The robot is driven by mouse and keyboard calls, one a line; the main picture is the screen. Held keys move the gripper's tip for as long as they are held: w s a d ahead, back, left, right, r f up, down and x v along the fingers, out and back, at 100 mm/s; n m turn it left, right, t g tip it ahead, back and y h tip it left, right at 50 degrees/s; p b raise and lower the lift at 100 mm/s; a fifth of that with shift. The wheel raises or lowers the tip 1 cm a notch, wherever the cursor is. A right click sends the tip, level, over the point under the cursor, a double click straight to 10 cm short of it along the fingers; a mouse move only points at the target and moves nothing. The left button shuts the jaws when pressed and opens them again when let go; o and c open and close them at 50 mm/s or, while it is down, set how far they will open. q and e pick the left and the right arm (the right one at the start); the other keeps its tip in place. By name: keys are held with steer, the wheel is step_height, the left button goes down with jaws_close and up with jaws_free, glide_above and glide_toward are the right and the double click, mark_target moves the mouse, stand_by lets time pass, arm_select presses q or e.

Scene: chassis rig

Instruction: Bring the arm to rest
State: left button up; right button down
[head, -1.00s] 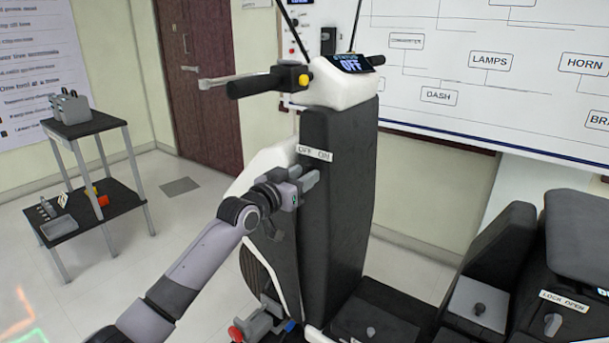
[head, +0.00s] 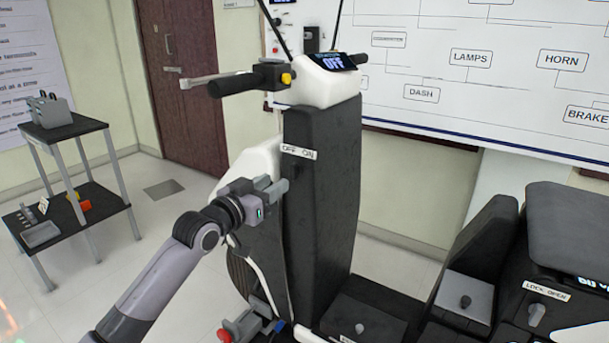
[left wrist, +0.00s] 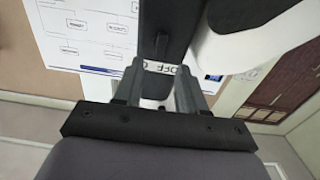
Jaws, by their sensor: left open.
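My left gripper (head: 273,186) is open and empty, in front of the left side of the scooter's dark front panel (head: 325,210). It is below and to the left of the white OFF ON label (head: 298,152) on that panel. In the left wrist view the two fingers of the left gripper (left wrist: 159,88) stand apart, with the partly hidden label (left wrist: 160,68) showing between them. My left arm reaches up from the bottom left of the head view. My right gripper is not in view.
The handlebar (head: 235,86) and a display (head: 333,62) reading OFF are above the gripper. A clamp-like part with a red knob (head: 224,335) is below it. A shelf stand (head: 75,130) is at the far left. Open floor lies between the stand and scooter.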

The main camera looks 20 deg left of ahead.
arm_select(q)
steer(key=s+d+f+g, duration=0.1)
steer(key=s+d+f, duration=0.1)
steer(key=s+f, duration=0.35)
steer(key=s+d+f+g, duration=0.1)
steer(key=s+d+f, duration=0.15)
steer(key=f, duration=0.55)
steer(key=s+d+f+g, duration=0.2)
steer(key=s+d+f, duration=0.1)
steer(key=f, duration=0.3)
steer(key=s+d+f+g, duration=0.1)
steer(key=s+d+f, duration=0.2)
steer(key=s+f, duration=0.3)
steer(key=s+d+f+m+g, duration=0.1)
steer(key=s+f, duration=0.5)
steer(key=s, duration=0.7)
steer(key=shift+s+d+f+g+p, duration=0.25)
steer(key=shift+d+g+p, duration=0.2)
steer(key=shift+d+g, duration=0.4)
steer(key=shift+d+t, duration=0.1)
steer(key=shift+t, duration=0.15)
